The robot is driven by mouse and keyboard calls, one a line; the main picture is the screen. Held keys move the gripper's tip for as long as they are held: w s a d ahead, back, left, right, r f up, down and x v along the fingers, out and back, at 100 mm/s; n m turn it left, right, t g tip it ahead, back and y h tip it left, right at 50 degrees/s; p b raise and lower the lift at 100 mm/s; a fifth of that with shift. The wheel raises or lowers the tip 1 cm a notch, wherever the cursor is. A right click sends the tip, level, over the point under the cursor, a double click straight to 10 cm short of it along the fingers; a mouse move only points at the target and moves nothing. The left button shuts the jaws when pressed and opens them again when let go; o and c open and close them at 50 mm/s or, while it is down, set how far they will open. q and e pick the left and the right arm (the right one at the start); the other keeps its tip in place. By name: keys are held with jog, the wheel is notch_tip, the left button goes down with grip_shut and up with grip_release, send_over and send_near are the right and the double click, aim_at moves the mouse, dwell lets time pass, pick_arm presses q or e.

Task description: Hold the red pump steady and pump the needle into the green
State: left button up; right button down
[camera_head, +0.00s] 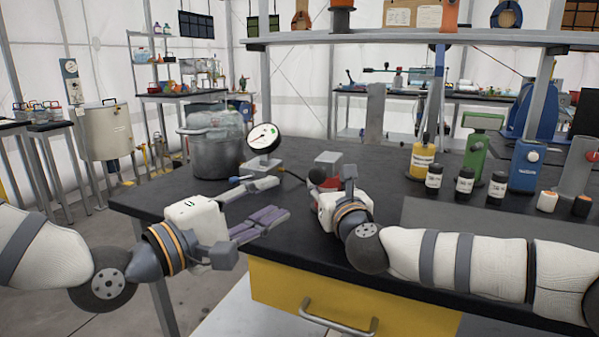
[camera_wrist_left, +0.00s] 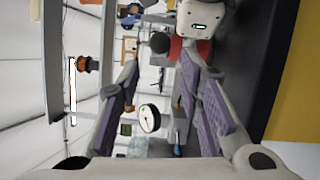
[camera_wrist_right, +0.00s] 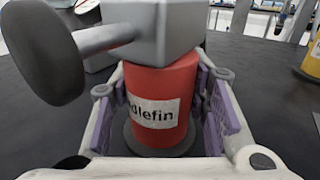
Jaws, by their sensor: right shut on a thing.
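The red pump (camera_head: 328,157) stands on the black bench. In the right wrist view its red body (camera_wrist_right: 160,100) carries a partly visible label, with a grey head, lever and round black knob (camera_wrist_right: 42,52). My right gripper (camera_head: 345,185) is shut around the body, fingers on both sides. The gauge (camera_head: 263,137) stands left of the pump, white-faced with a green patch at its right; its needle points toward the lower left, outside the green. My left gripper (camera_head: 280,202) is open and empty, left of the pump and in front of the gauge. It is apart from the knob (camera_wrist_left: 160,43).
A large grey pot (camera_head: 215,157) stands behind the gauge. Several dark bottles (camera_head: 465,183), a yellow bottle (camera_head: 422,160) and a green device (camera_head: 478,150) stand at right. A blue-handled part (camera_head: 240,179) lies near the gauge's base. The bench's front edge runs below both grippers.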

dwell(0.3)
pick_arm(q)
jog(key=shift+a+r+m, duration=0.1)
jog(key=shift+m, duration=0.4)
jog(key=c, duration=0.7)
jog(key=m, duration=0.2)
jog(key=shift+w+a+r+m, duration=0.15)
jog(key=shift+a+r+m, duration=0.05)
jog(key=shift+m, duration=0.1)
grip_shut()
jog(key=s+a+n+g+h, duration=0.1)
jog(key=n+g, duration=0.1)
jog(key=n, duration=0.9)
jog(key=a+n+g+h, duration=0.2)
jog(key=n, duration=0.9)
jog(key=s+a+n+g+h, duration=0.1)
jog(key=n+g, duration=0.1)
jog(key=n, duration=0.9)
jog(key=shift+s+a+f+h, duration=0.25)
jog(key=shift+s+f+h, duration=0.05)
